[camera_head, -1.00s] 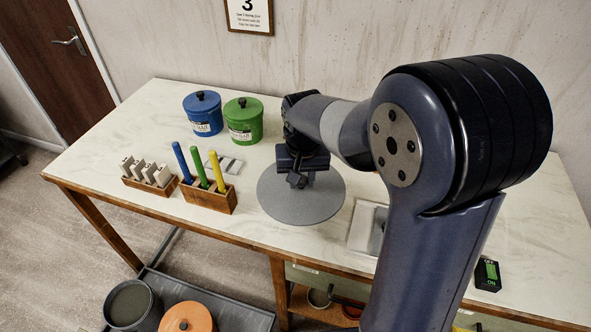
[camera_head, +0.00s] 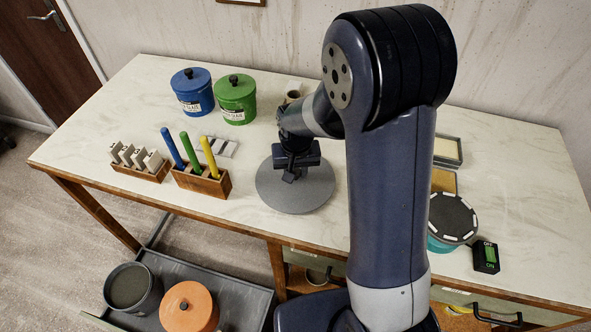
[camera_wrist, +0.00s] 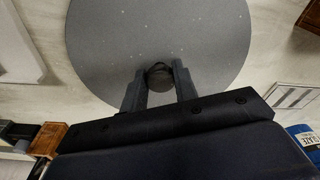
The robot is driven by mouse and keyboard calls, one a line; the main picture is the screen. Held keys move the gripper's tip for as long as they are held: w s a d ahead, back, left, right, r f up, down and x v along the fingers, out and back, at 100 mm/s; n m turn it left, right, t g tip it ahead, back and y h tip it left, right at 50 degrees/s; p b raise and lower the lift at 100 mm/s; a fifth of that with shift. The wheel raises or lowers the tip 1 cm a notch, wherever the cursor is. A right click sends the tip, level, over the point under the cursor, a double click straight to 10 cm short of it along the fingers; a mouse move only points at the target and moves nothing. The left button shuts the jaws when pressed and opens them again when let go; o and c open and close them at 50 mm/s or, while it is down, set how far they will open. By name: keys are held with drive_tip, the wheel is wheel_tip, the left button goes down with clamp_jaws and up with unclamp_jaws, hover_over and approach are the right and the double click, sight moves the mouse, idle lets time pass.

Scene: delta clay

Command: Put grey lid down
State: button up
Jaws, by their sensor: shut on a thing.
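The grey lid (camera_head: 314,196) is a wide flat disc over the worktable, right of the wooden pen rack. My gripper (camera_head: 291,177) is above its middle. In the wrist view my gripper (camera_wrist: 160,84) is shut on the lid's small dark knob, and the lid (camera_wrist: 160,35) spreads out beyond the fingers. The lid looks about level; I cannot tell whether its underside touches the tabletop. An open grey pot (camera_head: 130,288) stands low at the left, on the trolley below the table.
The pen rack (camera_head: 202,184) and blue (camera_head: 191,94) and green (camera_head: 236,102) canisters stand left of the lid. A teal pot with dark top (camera_head: 452,220) and a black box with a green display (camera_head: 486,257) are at right. The worktable (camera_head: 240,225) is bare before the lid.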

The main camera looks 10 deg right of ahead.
sight(296, 184)
drive_tip(key=shift+f, duration=0.2)
drive_tip(key=o, duration=1)
drive_tip(key=shift+o, duration=0.2)
wheel_tip(296, 184, up, 12)
drive_tip(key=s, duration=0.1)
drive_tip(key=shift+s+r, duration=0.15)
drive_tip(key=shift+s, duration=0.1)
drive_tip(key=f, duration=0.4)
drive_tip(key=w+f, duration=0.1)
drive_tip(key=f, duration=0.7)
drive_tip(key=shift+w, duration=0.15)
drive_tip(key=shift+w+r, duration=0.1)
drive_tip(key=shift+r, duration=1.2)
